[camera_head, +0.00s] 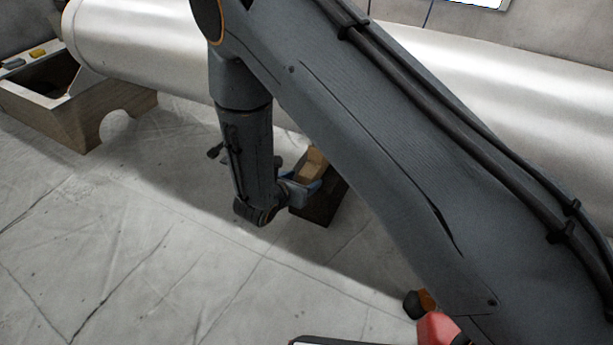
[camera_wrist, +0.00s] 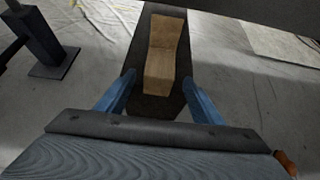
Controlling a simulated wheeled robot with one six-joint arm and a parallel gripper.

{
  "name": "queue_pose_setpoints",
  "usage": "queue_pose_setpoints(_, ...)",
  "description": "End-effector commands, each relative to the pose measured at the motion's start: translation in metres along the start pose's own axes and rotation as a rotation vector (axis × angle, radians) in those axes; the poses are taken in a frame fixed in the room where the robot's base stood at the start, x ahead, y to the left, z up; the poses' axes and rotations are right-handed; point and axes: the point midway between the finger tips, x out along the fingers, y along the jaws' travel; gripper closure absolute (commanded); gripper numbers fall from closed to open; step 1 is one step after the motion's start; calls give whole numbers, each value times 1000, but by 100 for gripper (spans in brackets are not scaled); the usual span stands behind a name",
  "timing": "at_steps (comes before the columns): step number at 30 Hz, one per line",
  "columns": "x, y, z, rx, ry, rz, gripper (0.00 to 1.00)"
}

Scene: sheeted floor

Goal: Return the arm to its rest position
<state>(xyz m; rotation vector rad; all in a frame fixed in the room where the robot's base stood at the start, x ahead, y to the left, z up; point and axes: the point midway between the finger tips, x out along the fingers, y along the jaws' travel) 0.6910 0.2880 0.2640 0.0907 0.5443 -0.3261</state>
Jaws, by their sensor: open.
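My arm crosses the head view from the lower right up to the top and then down to the wrist. My gripper (camera_head: 303,188) is low near the floor there, partly hidden behind my arm. In the wrist view its two blue fingers (camera_wrist: 158,78) are apart, one on each side of a light wooden block (camera_wrist: 163,48). The block rests on or in a dark holder (camera_wrist: 140,100); whether the fingers touch the block I cannot tell. The block (camera_head: 313,163) and the dark holder (camera_head: 322,205) also show in the head view, partly covered by my arm.
A wooden box (camera_head: 75,122) with small items on its edge stands at the left. A large pale cylinder (camera_head: 150,45) lies across the back. A dark and orange object (camera_head: 418,303) and a red one (camera_head: 437,328) are at the lower right. The sheeted floor at front left is clear.

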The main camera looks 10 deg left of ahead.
Motion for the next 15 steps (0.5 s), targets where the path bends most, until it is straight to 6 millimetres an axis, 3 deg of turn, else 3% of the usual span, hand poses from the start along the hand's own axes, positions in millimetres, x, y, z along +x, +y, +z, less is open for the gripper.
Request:
queue_pose_setpoints(1, -12, 0, 1, -2, 0, 3, 39)
queue_pose_setpoints(6, -33, 1, 0, -1, 0, 3, 39)
queue_pose_setpoints(15, -40, 0, 0, 5, 0, -2, 39)
